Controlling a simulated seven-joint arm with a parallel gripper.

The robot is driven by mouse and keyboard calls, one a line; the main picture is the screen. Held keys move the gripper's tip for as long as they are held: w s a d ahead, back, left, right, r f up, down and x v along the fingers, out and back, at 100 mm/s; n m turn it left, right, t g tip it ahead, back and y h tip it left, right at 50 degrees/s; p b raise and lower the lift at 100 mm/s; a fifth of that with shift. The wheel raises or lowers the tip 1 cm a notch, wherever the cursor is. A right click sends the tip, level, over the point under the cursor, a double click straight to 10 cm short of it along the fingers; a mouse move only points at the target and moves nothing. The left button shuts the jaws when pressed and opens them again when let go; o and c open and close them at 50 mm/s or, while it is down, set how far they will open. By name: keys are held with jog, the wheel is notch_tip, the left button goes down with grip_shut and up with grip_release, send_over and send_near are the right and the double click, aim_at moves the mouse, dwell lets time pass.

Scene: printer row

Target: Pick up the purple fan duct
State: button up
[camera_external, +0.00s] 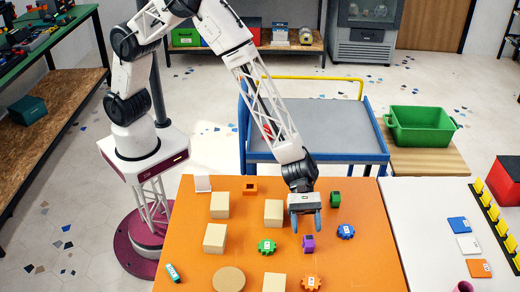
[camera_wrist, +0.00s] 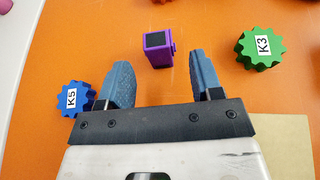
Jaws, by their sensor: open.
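The purple fan duct (camera_external: 308,243) is a small block with a dark opening on top, standing on the orange table (camera_external: 345,270). In the wrist view the fan duct (camera_wrist: 159,47) lies ahead of my fingers, roughly in line with the gap between them. My gripper (camera_external: 306,222) is open and empty above the table, just behind the fan duct in the external view. Its two blue-grey fingers are spread apart in the wrist view (camera_wrist: 157,78). The fan duct is not between the fingers, and nothing hides it.
A blue gear (camera_external: 346,231) marked K5 (camera_wrist: 75,98) and a green gear (camera_external: 267,247) marked K3 (camera_wrist: 261,49) lie on either side. An orange gear (camera_external: 311,283) is in front. Beige blocks (camera_external: 274,212) stand left.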

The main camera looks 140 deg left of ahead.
aim_at(308, 237)
jog(key=shift+w+d, duration=0.1)
jog(key=shift+w, duration=0.05)
jog(key=shift+x, duration=2.5)
jog(key=c, duration=0.8)
